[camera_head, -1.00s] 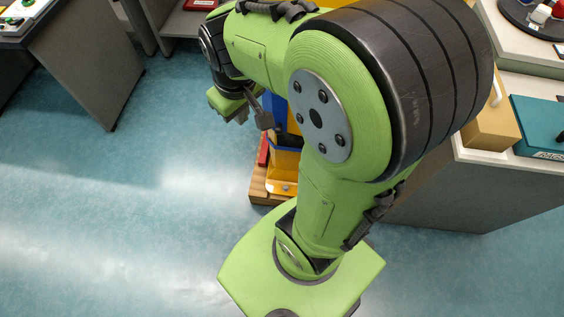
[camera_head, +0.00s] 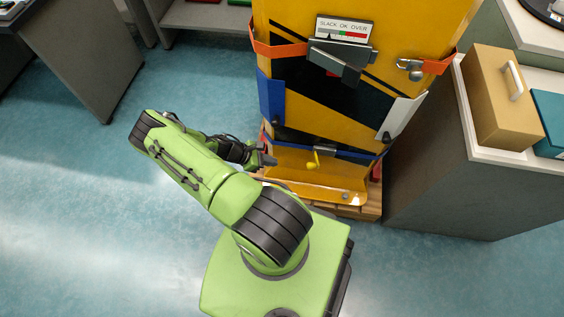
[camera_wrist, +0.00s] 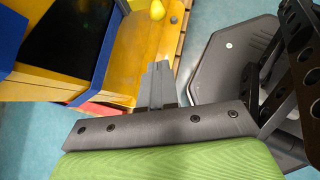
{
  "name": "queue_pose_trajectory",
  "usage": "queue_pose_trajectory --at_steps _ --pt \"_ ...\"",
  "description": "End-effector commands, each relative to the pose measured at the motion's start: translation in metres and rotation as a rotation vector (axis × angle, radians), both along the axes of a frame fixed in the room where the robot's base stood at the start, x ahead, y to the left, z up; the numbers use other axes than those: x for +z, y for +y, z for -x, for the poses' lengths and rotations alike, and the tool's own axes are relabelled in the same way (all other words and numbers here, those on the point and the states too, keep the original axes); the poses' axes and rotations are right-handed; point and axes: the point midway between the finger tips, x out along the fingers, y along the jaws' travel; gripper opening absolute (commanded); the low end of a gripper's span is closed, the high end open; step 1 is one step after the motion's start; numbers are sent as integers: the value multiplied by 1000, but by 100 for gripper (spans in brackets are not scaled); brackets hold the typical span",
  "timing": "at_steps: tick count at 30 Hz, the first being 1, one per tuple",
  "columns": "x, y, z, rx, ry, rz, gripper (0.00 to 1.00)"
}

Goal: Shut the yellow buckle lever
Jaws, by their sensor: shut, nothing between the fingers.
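The yellow buckle lever (camera_head: 314,160) is small and sits low on the front of the yellow-and-black gate machine (camera_head: 325,187). It juts out below a grey buckle (camera_head: 324,149) on a blue strap (camera_head: 350,154). How far open it stands is hard to tell. In the wrist view the lever (camera_wrist: 156,9) shows at the top edge, partly cut off, beyond my fingertips. My gripper (camera_head: 269,159) is shut and empty, to the left of the lever and apart from it. In the wrist view my gripper (camera_wrist: 159,75) has its fingers together.
An orange strap (camera_head: 280,49) with a dark buckle (camera_head: 337,62) crosses the machine higher up, under a slack gauge (camera_head: 344,29). Blue (camera_head: 271,97) and white (camera_head: 403,117) corner guards flank it. A grey cabinet (camera_head: 470,190) stands right. Floor at left is clear.

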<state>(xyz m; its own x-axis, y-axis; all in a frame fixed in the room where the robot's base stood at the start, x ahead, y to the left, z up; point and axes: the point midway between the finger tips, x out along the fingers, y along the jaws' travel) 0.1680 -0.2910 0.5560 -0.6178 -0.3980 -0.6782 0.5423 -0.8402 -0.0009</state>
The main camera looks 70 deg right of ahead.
Motion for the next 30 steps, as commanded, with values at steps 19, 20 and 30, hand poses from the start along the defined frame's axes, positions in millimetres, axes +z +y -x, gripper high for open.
queue_pose_trajectory --at_steps 19,20,30 --pt "-63 -53 84 -6 -3 0 0" --pt "-63 -54 86 -5 -2 0 0" --pt "-62 -57 90 -3 -3 -2 0"
